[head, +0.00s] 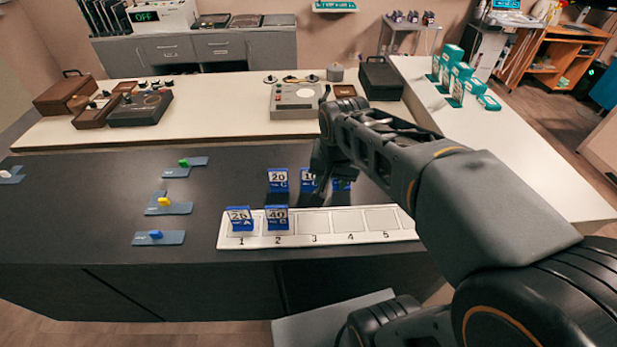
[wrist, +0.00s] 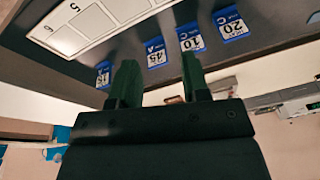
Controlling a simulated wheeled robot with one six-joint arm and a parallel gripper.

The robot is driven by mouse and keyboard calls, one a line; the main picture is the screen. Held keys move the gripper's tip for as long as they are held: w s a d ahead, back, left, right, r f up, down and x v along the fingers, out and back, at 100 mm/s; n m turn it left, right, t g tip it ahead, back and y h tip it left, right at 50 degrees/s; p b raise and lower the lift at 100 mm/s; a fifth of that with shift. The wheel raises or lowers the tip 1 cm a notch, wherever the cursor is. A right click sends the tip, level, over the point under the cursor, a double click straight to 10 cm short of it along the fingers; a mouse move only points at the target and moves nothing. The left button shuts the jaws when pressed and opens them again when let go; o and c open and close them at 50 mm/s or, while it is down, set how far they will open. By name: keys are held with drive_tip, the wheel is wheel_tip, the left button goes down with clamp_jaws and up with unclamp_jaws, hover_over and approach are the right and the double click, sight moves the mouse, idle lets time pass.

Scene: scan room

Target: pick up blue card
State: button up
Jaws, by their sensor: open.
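Several blue cards with white number labels stand on the dark counter. A card marked 20 C (head: 278,180) is behind the white strip, and it also shows in the wrist view (wrist: 230,23). A 10 C card (head: 309,180) is beside it, partly hidden by my arm. In the wrist view are a 45 A card (wrist: 156,52) and a card (wrist: 103,74) partly hidden by a finger. Cards marked 25 A (head: 240,219) and 40 B (head: 277,218) stand on slots 1 and 2. My gripper (wrist: 160,84) is open and empty near the standing row.
The white numbered strip (head: 228,243) lies at the counter's front, slots 3 to 5 bare. Flat blue-grey pieces with green (head: 178,174), yellow (head: 165,210) and blue (head: 155,237) tabs lie left. A grey device (head: 295,101) is on the white bench behind.

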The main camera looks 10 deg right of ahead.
drive_tip(key=w+a+f+m+g+h, duration=0.1)
drive_tip(key=w+f+m, duration=0.1)
drive_tip(key=w+m, duration=0.6)
drive_tip(key=w+f+m+g, duration=0.25)
drive_tip(key=w+m, duration=0.45)
drive_tip(key=w, duration=0.4)
drive_tip(key=shift+t, duration=0.25)
drive_tip(key=f, duration=0.5)
drive_tip(key=f+b, duration=0.1)
drive_tip(key=f, duration=0.1)
drive_tip(key=shift+s+d+f, duration=0.1)
drive_tip(key=shift+d+f, duration=0.2)
drive_tip(key=shift+f, duration=0.1)
hover_over(311, 186)
drive_tip(key=shift+w+d+f+p, duration=0.1)
drive_tip(key=shift+w+f+p, duration=0.1)
drive_tip(key=shift+f, duration=1.2)
drive_tip(key=shift+w+f+p, duration=0.1)
drive_tip(key=shift+f+p, duration=0.1)
drive_tip(key=shift+f, duration=1.2)
clamp_jaws()
